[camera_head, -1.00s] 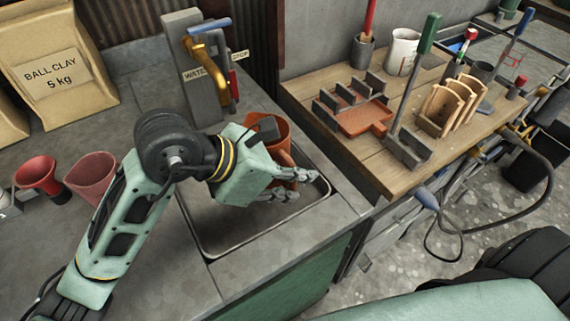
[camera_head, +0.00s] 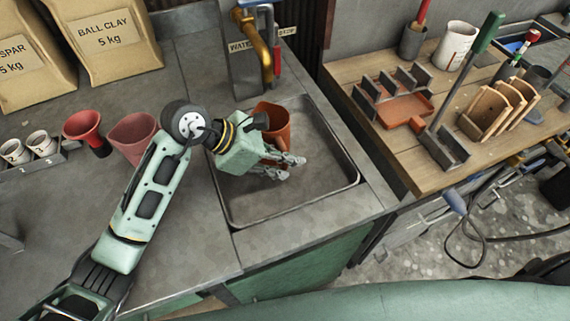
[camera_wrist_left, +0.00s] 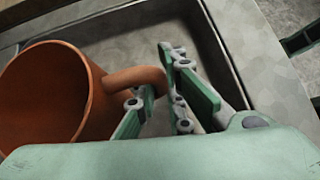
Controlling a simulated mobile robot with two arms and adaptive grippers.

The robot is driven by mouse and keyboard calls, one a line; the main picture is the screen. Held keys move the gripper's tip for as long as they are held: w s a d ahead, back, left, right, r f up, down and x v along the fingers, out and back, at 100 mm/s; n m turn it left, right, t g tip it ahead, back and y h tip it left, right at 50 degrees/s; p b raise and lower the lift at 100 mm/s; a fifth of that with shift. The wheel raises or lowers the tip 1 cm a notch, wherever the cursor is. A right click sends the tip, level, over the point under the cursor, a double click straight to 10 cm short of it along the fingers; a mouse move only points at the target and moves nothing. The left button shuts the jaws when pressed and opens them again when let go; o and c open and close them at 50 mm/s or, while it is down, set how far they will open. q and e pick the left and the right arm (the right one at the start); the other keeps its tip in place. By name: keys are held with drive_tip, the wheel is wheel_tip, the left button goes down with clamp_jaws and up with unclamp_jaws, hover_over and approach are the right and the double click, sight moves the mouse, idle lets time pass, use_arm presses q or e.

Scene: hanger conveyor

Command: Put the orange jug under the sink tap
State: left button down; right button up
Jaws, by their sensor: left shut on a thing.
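The orange jug (camera_head: 273,121) is over the sink basin (camera_head: 313,180), upright or nearly so. In the head view it shows behind my left gripper (camera_head: 284,164). In the left wrist view the jug (camera_wrist_left: 45,95) fills the left side, its open mouth toward the camera. Its handle runs between the fingers of my left gripper (camera_wrist_left: 160,95), which is shut on it. I cannot tell if the jug touches the basin floor. My right gripper is not in view.
A red funnel (camera_head: 84,127) and a pinkish cup (camera_head: 133,136) stand on the counter left of my arm. Clay bags (camera_head: 108,38) stand behind. A wooden table (camera_head: 400,150) with tools is to the right. The basin's front is clear.

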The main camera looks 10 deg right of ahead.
use_arm(q)
wheel_tip(320, 180, down, 2)
drive_tip(key=shift+f, duration=0.1)
drive_tip(key=shift+f, duration=0.15)
drive_tip(key=c, duration=1.8)
unclamp_jaws()
drive_tip(key=shift+c, duration=0.2)
